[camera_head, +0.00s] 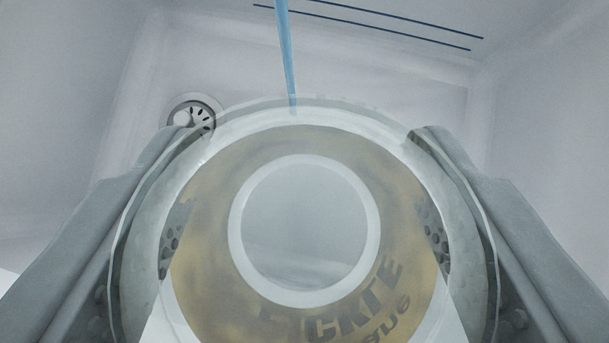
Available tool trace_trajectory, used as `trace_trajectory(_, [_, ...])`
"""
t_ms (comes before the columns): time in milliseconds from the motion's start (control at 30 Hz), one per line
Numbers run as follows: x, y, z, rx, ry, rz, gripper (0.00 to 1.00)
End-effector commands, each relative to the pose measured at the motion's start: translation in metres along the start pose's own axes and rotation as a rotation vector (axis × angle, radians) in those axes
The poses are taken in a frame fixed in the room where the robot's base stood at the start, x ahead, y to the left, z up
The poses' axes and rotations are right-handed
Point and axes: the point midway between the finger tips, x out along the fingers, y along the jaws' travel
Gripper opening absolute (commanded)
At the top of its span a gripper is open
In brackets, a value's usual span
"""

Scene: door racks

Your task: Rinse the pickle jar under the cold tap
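The pickle jar (215,235) is a clear glass jar with a yellowish label bearing dark lettering, partly readable as "PICKLE". It fills the lower middle of the view, seen end-on. My gripper (303,215) has one grey finger on each side of it, shut on the jar and holding it over the sink. A thin blue stream of water (284,50) comes down from the top of the view and meets the jar's far rim in the picture. Whether it runs into the jar or behind it I cannot tell. The tap itself is out of view.
The pale sink basin (380,70) surrounds the jar, with walls at left and right. A round drain (193,112) with dark slots lies at the left, partly behind the jar. Two thin dark lines (390,28) run along the far wall.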

Motion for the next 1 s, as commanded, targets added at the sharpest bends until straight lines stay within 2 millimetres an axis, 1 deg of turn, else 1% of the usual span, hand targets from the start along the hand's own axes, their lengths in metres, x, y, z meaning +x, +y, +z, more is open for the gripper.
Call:
trace_trajectory(700, [0.048,-0.001,-0.033,0.000,0.001,0.000,0.27])
trace_trajectory(1000, [0.065,-0.001,-0.044,0.000,0.001,0.000,0.27])
